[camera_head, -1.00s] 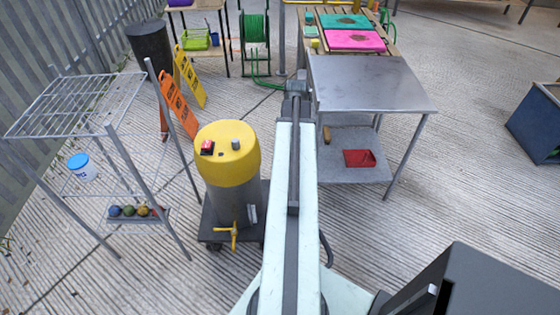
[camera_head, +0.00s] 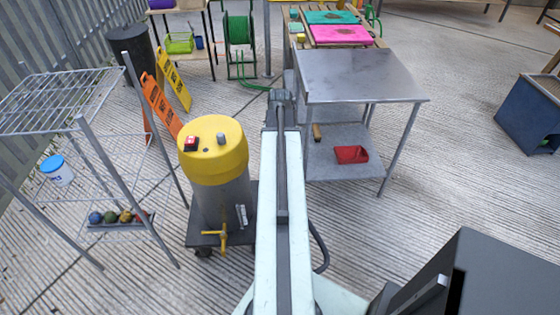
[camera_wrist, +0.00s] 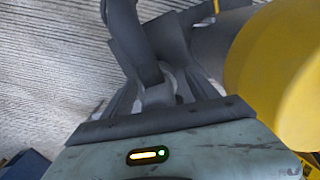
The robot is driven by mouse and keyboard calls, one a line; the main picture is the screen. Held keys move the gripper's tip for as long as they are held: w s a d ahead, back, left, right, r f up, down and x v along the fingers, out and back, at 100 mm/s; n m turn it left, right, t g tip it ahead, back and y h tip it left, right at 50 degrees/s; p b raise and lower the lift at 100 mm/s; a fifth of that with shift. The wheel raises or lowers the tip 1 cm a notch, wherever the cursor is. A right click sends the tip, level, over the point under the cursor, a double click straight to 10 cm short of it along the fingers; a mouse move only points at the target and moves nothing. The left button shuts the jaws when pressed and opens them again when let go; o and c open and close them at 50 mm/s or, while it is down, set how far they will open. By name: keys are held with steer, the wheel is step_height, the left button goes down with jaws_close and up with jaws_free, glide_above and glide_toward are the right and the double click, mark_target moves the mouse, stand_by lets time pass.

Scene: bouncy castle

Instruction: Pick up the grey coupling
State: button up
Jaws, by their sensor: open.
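The grey coupling (camera_head: 221,138) looks like a small grey cylinder standing on the yellow top of a drum (camera_head: 213,165). It is right of a small red and black item (camera_head: 191,143). My gripper (camera_head: 281,97) is at the far end of my arm, right of and beyond the drum, beside the steel table's left edge. In the wrist view my gripper (camera_wrist: 150,70) has its dark fingers apart with nothing seen between them. The drum's yellow top (camera_wrist: 280,70) fills the right side there, and the coupling is not seen in that view.
A steel table (camera_head: 358,75) with a red bin (camera_head: 351,154) on its lower shelf stands right of my arm. A wire rack (camera_head: 60,100) stands at left. Orange (camera_head: 160,105) and yellow (camera_head: 174,82) signs stand behind the drum. Open concrete floor lies at right.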

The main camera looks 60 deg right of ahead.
steer(key=c, duration=1.3)
steer(key=shift+c, duration=0.2)
step_height(320, 180, up, 10)
steer(key=p, duration=1)
steer(key=shift+r+p, duration=0.1)
steer(key=shift+p, duration=0.25)
steer(key=shift+s+d, duration=0.1)
